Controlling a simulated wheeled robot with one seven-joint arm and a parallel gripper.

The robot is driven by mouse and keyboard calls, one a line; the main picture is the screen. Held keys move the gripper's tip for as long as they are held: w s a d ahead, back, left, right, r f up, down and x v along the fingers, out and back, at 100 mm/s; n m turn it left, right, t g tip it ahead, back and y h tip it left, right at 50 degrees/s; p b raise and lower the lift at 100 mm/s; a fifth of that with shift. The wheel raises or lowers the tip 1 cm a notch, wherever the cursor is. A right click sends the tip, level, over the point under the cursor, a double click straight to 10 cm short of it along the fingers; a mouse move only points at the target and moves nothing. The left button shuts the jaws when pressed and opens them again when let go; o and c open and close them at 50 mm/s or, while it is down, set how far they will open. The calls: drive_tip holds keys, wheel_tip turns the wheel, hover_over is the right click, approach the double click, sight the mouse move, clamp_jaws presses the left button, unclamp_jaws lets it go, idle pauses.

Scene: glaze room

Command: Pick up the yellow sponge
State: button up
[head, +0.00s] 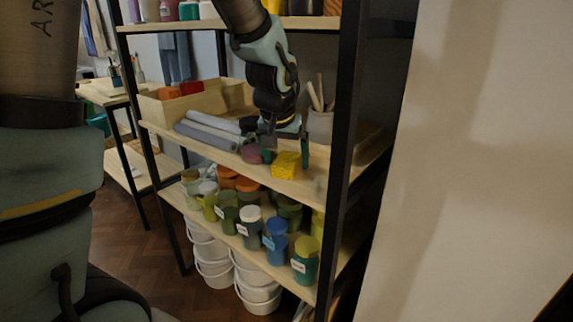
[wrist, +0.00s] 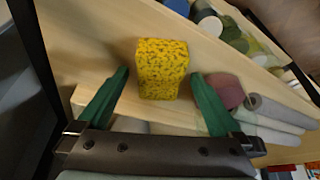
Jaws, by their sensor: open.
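The yellow sponge (head: 287,165) is a small speckled block on the middle shelf (head: 315,186), near its front edge. In the wrist view the sponge (wrist: 162,68) lies between and just beyond the fingertips of my gripper (wrist: 160,78). The green fingers are apart, one on each side of it, with gaps on both sides. In the head view my gripper (head: 285,150) reaches down over the shelf around the sponge. Nothing is held.
A dull pink round object (wrist: 226,91) sits beside the right finger. Grey rolls (head: 207,137) lie left of it, with a wooden box (head: 232,96) behind. A pot with tools (head: 320,125) and a black shelf post (head: 343,130) stand to the right. Jars (head: 305,260) fill the shelf below.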

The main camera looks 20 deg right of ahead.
drive_tip(key=shift+c, duration=0.2)
drive_tip(key=c, duration=1.5)
drive_tip(key=shift+o, duration=0.2)
drive_tip(key=shift+r, duration=0.5)
drive_tip(key=shift+s+a+r+b, duration=0.1)
drive_tip(key=shift+s+r+b, duration=0.1)
drive_tip(key=shift+r+b, duration=0.1)
drive_tip(key=s+a+b, duration=0.4)
drive_tip(key=s+a, duration=0.7)
drive_tip(key=s, duration=0.2)
drive_tip(key=shift+s, duration=0.35)
drive_tip(key=o, duration=1)
drive_tip(key=shift+c, duration=0.2)
drive_tip(key=shift+w+f, duration=0.1)
drive_tip(key=c, duration=0.7)
